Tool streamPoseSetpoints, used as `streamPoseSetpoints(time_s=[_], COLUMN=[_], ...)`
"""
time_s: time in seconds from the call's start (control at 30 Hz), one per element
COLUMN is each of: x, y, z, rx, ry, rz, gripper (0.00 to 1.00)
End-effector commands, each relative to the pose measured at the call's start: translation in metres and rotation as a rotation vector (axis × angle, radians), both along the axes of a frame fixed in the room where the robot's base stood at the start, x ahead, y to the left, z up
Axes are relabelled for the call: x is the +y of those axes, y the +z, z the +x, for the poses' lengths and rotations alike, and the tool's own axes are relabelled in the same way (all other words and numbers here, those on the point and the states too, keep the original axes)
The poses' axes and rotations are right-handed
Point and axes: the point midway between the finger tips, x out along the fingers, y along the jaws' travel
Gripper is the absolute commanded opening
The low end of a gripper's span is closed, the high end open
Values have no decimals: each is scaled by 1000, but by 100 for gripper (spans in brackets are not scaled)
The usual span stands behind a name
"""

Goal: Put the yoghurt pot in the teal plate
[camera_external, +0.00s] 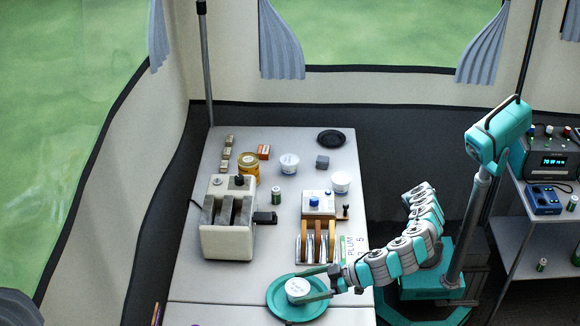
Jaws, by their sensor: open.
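A white pot with a pale lid (297,287), which looks like the yoghurt pot, is on or just above the teal plate (279,309) at the front of the table. My gripper (303,289) reaches in from the right, low over the plate. It is open, with one finger on the far side of the pot and one on the near side. The fingers hide part of the plate and the pot's sides. Whether the pot's base touches the plate is hard to tell.
Behind stand a toaster (228,243), a rack (318,241), a white tub (341,182), a white-and-blue tub (289,163), an amber jar (248,168) and a dark plate (331,138). Bare table lies left of the teal plate.

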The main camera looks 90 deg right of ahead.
Motion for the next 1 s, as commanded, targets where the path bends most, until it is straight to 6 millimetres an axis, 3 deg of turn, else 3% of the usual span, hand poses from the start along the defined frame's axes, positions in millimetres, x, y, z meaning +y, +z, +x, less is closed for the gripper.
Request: streamPoseSetpoints(time_s=[0.2, 0.43, 0.63, 1.0], x=[1, 1, 1, 0], y=[20, 34, 38, 38], z=[-45, -79, -90, -91], rx=[-6, -6, -3, -2], ry=[6, 6, 2, 2], rz=[2, 2, 1, 1], gripper=[100, 100, 100, 100])
